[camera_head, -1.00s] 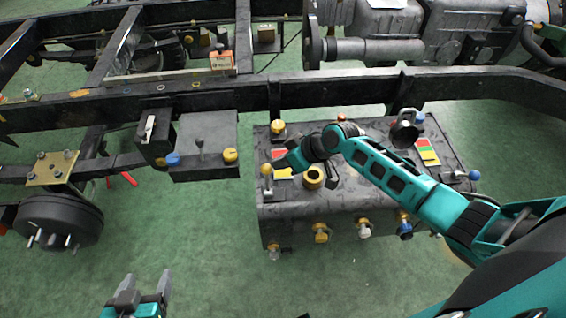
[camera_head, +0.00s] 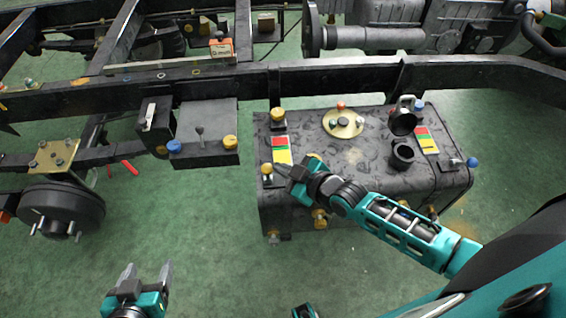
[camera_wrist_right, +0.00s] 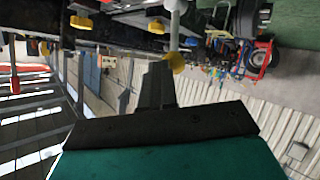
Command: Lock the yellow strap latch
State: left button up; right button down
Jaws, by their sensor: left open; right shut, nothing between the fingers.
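A small lever with a yellow ball knob (camera_head: 266,169), seemingly the yellow strap latch, stands at the left end of the dark tank (camera_head: 375,180). In the right wrist view a yellow ball (camera_wrist_right: 176,62) on a pale rod shows just beyond the fingertips. My right gripper (camera_head: 279,168) is shut and empty, its tips close to the right of the knob. I cannot tell whether they touch. The wrist view shows its closed fingers (camera_wrist_right: 157,75). My left gripper (camera_head: 148,268) is open and empty above the green floor, at lower left.
A red-yellow label (camera_head: 281,150) and another yellow knob (camera_head: 278,114) are near the latch. A blue-knobbed lever (camera_head: 472,162) is at the tank's right end. The black frame rail (camera_head: 330,88) runs behind. Green floor is clear in front.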

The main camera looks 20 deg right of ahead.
pick_arm(q)
jog(key=shift+w+f+b, duration=0.1)
jog(key=shift+f+b, duration=0.45)
pick_arm(e)
jog(key=shift+s+a+f+n+t, duration=0.2)
jog(key=shift+s+f+n+t, duration=0.35)
jog(key=shift+s+t, duration=0.35)
jog(key=shift+w+d+r, duration=0.1)
